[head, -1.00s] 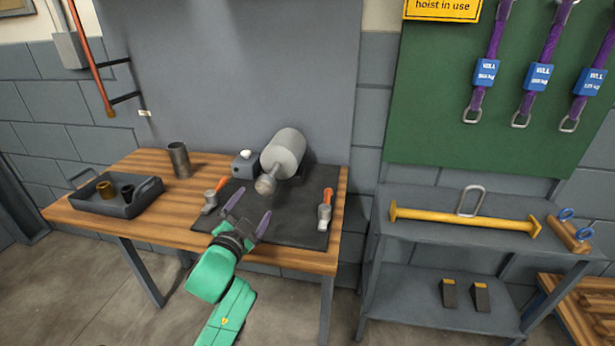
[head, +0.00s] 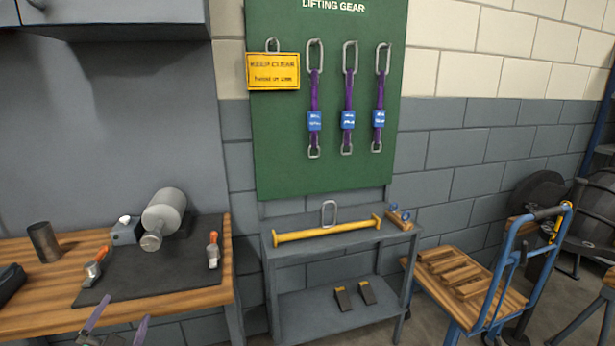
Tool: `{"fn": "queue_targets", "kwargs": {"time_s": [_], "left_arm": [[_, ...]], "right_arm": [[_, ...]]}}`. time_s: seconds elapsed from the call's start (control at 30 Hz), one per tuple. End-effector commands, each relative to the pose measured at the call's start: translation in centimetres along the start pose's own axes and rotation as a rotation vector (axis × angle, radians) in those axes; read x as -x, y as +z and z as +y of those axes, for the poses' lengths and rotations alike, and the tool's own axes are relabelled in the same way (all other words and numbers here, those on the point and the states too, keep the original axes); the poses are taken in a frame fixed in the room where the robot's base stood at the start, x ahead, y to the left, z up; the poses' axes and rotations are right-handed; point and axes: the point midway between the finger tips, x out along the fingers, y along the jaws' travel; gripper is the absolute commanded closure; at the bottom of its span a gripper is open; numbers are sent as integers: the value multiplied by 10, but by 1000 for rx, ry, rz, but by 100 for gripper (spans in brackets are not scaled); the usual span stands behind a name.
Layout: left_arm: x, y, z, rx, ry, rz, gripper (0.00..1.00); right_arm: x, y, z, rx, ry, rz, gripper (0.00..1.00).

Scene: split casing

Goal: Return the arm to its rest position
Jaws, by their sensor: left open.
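My left gripper (head: 115,326) shows at the bottom left of the head view, with only its two purple-grey fingers in the picture. The fingers are apart, with nothing between them. They are in front of the near edge of the workbench (head: 190,297) and its dark mat (head: 160,281). The rest of the left arm is cut off by the lower edge. My right gripper is not in the picture.
A metal cup (head: 44,242) stands left. A grey shelf (head: 330,247) holds a yellow bar (head: 325,231). A blue trolley (head: 510,262) stands right.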

Motion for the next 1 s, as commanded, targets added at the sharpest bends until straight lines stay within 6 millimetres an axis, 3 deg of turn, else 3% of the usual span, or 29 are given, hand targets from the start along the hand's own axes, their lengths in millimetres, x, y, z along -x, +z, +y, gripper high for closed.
{"fn": "queue_targets", "kwargs": {"time_s": [0.17, 0.37, 0.53, 0.63, 0.73, 0.8, 0.87, 0.9, 1.0], "left_arm": [[-7, 26, 32, 29, 68, -52, 1], [-9, 68, 87, 74, 177, -141, 1], [2, 119, 153, 121, 304, -253, 1], [23, 160, 205, 157, 404, -354, 1], [65, 210, 268, 195, 526, -488, 1], [105, 246, 307, 215, 609, -594, 1], [146, 275, 336, 226, 675, -688, 1], [175, 294, 351, 231, 716, -753, 1], [250, 334, 377, 230, 800, -908, 1]], "right_arm": [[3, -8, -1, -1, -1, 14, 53], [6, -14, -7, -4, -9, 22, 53], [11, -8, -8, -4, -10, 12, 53], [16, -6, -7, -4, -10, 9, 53], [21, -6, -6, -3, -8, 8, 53], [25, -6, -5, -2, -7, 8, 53], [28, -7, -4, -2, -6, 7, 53], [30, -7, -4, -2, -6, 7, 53], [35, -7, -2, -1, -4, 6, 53]]}}
